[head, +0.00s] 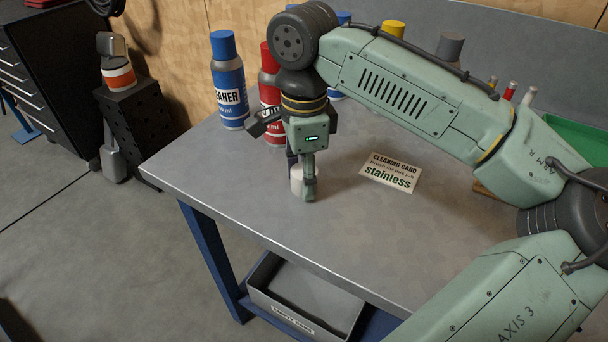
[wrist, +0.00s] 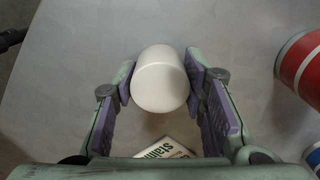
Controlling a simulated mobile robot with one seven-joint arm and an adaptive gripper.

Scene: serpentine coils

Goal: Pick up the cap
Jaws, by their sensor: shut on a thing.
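The cap (wrist: 160,80) is a plain white cylinder, seen from above between the two fingers in the wrist view. In the head view the cap (head: 296,176) shows only in part, at the table top, behind a finger. My gripper (wrist: 160,82) is shut on it, with a purple pad against each side. In the head view my gripper (head: 302,178) points straight down near the table's front edge. I cannot tell whether the cap touches the table.
A blue cleaner can (head: 228,82) and a red can (head: 269,90) stand behind my gripper. A cleaning card (head: 390,173) lies to its right. The grey table (head: 240,190) is bare to the left and in front. A grey bin (head: 300,300) sits below.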

